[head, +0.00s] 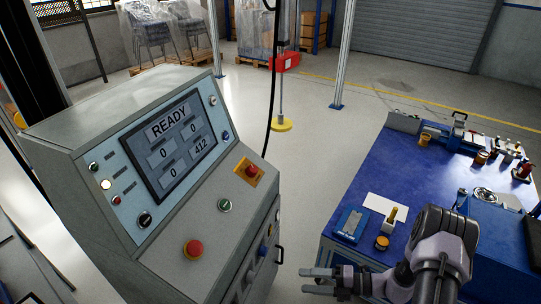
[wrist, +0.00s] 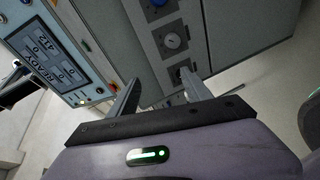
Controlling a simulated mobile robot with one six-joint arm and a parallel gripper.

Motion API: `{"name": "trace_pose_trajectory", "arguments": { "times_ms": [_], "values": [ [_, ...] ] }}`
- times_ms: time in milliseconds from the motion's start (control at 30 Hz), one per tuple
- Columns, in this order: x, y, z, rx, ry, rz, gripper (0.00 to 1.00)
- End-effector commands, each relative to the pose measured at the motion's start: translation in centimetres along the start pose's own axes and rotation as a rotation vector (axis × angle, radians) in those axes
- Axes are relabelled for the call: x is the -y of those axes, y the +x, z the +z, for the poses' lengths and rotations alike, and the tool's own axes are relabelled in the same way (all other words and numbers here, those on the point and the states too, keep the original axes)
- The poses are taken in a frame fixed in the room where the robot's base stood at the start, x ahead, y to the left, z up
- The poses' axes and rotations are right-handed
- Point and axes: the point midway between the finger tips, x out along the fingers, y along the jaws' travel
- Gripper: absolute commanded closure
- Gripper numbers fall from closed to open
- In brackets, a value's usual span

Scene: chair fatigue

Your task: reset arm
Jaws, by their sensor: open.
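My gripper (head: 319,281) is at the lower middle of the head view, to the left of the blue table's front edge. Its two fingers are apart and nothing is between them. In the wrist view my gripper (wrist: 160,92) shows both fingers spread, pointing toward the grey control console. My arm reaches in from the lower right. The control console (head: 160,130) stands at the left of the head view. Its screen (head: 178,145) reads READY with a 412 below. In the wrist view the console's screen (wrist: 45,58) appears tilted.
The console has a red stop button (head: 193,249). Open floor lies between console and table. A black cable hangs there.

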Motion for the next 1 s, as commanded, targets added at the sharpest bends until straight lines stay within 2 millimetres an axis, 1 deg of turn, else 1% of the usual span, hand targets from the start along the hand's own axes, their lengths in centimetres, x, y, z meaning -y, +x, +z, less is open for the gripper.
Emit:
{"name": "trace_pose_trajectory", "arguments": {
  "times_ms": [33,67,100,167,200,267,300,367,400,467,500,600,633,667,700,800,900,1000],
  "values": [
    [-4.4,-0.3,-0.1,-0.074,-0.203,-0.078,0.43],
    [-6.8,-0.4,-0.7,-0.127,-0.339,-0.126,0.43],
    [-9.8,-0.5,-1.6,-0.199,-0.517,-0.185,0.43],
    [-14.0,-0.7,-3.4,-0.313,-0.787,-0.266,0.43],
    [-16.6,-0.9,-4.8,-0.391,-0.965,-0.315,0.43],
    [-20.0,-1.3,-7.2,-0.514,-1.235,-0.383,0.43],
    [-22.1,-1.6,-8.9,-0.598,-1.412,-0.424,0.43],
    [-24.7,-2.3,-11.5,-0.730,-1.679,-0.482,0.43],
    [-26.2,-2.8,-13.3,-0.822,-1.853,-0.520,0.43],
    [-28.1,-3.7,-15.8,-0.965,-2.111,-0.574,0.43],
    [-29.1,-4.3,-17.4,-1.062,-2.272,-0.609,0.43],
    [-30.8,-5.8,-20.5,-1.294,-2.613,-0.691,0.43],
    [-31.1,-6.2,-21.2,-1.356,-2.694,-0.714,0.43],
    [-31.3,-6.5,-21.8,1.370,2.682,0.713,0.43],
    [-31.6,-6.9,-22.4,1.345,2.585,0.691,0.43],
    [-32.0,-7.5,-23.3,1.307,2.432,0.661,0.43],
    [-32.0,-7.7,-23.5,1.297,2.384,0.653,0.43],
    [-32.0,-7.7,-23.5,1.298,2.384,0.653,0.43]
  ]
}}
